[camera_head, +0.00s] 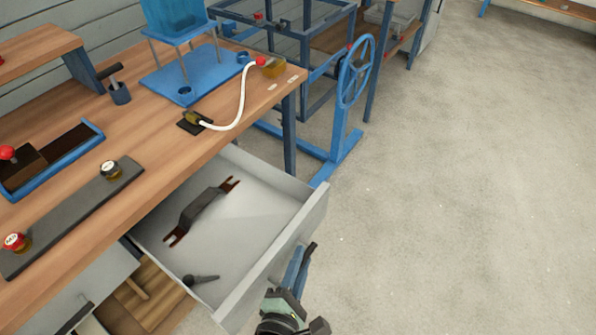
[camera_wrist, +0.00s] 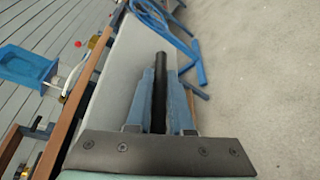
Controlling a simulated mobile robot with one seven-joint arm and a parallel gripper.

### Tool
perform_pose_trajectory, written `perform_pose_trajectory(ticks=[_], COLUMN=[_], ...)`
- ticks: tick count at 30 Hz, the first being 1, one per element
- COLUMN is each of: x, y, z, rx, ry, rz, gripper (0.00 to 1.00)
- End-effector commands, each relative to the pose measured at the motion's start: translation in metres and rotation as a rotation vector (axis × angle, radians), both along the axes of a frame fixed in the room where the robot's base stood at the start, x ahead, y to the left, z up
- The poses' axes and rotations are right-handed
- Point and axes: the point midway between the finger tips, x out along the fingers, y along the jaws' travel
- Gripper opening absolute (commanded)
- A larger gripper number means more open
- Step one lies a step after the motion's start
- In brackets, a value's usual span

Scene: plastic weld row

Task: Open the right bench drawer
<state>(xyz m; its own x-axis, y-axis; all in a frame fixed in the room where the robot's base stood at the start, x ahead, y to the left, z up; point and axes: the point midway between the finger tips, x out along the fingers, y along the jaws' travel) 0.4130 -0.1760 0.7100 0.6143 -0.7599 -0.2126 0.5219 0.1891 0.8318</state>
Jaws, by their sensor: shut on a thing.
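The right bench drawer (camera_head: 316,205) is grey and pulled far out from under the wooden bench top (camera_head: 215,115). Its inside shows a dark tool with reddish-brown forked ends (camera_head: 203,210) and a small dark item (camera_head: 201,280). My gripper (camera_head: 301,262) is at the outer face of the drawer front. In the wrist view, the two blue fingers of my gripper (camera_wrist: 160,100) are closed around the dark bar handle (camera_wrist: 159,85), which runs along the drawer front (camera_wrist: 122,75). Part of the handle is hidden between the fingers.
A blue stand with a handwheel (camera_head: 356,75) stands beyond the drawer. A white hose (camera_head: 240,100), a blue tray (camera_head: 60,160) and a dark strip with knobs (camera_head: 70,215) lie on the bench. Another grey drawer front (camera_head: 85,290) is at lower left. The concrete floor at right is clear.

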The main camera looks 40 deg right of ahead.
Motion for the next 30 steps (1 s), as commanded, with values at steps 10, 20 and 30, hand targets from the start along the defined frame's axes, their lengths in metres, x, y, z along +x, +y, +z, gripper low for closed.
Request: perform_pose_trajectory(ticks=[10,20,30], x=[0.0,-0.009,-0.055], y=[0.001,0.013,0.069], z=[-0.001,0.003,0.019], rx=[0.001,0.0,0.002], ry=[0.001,0.003,0.003], rz=[0.003,0.004,0.006], gripper=[0.32,0.32,0.32])
